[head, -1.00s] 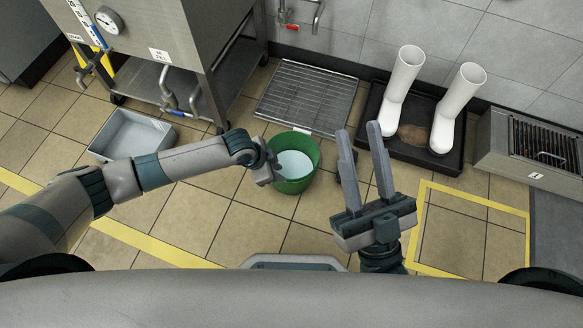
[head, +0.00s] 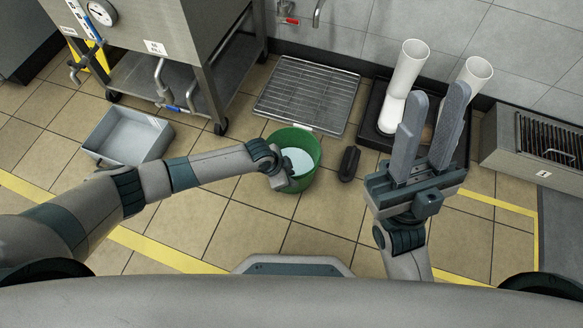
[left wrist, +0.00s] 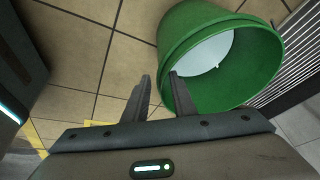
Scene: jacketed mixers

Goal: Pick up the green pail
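The green pail (head: 309,176) stands upright on the tiled floor in the head view, with a pale blue-white surface inside. My left gripper (head: 285,183) is at its left, near-side rim. In the left wrist view the pail (left wrist: 245,80) fills the upper right. There the left gripper's fingers (left wrist: 160,80) are apart. The right-hand finger overlaps the pail's edge and the other is outside over floor; I cannot tell whether either touches. My right gripper (head: 436,98) is open and empty, raised in front of the boot tray.
White boots (head: 403,75) stand in a black tray (head: 372,122) at the back right. A metal floor grate (head: 308,92) lies behind the pail. A dark object (head: 349,163) lies right of it. A grey bin (head: 128,137) and a steel mixer (head: 160,40) are at left.

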